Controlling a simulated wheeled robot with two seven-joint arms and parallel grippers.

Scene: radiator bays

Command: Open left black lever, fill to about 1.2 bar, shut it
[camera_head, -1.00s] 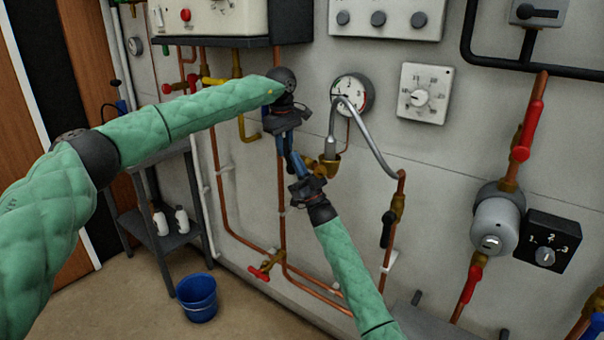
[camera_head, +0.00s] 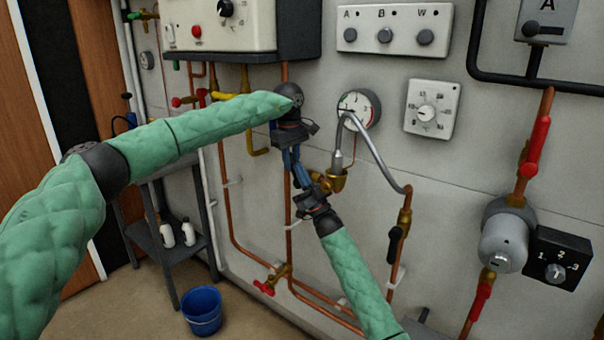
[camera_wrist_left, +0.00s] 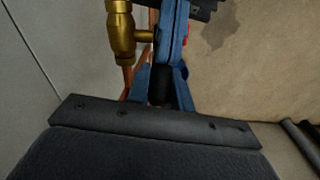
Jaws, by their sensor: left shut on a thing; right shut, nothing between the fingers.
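My left gripper (camera_head: 291,166) points down at the brass valve (camera_head: 330,181) under the filling hose. In the left wrist view its blue fingers (camera_wrist_left: 163,75) are shut on a dark piece, apparently the left black lever (camera_wrist_left: 160,88), beside the brass body (camera_wrist_left: 122,35). The fingers and my right gripper (camera_head: 304,184) hide most of the lever, so its angle cannot be told. My right gripper is shut and empty, close below the left one. The round pressure gauge (camera_head: 362,106) is above right; its needle appears to point left, but the reading is too small to tell.
The grey hose (camera_head: 380,152) arches from the left valve to the right pipe, where another black lever (camera_head: 393,246) hangs down. A dial thermostat (camera_head: 432,110), a grey pump (camera_head: 504,237) and red levers are to the right. A blue bucket (camera_head: 202,317) stands on the floor.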

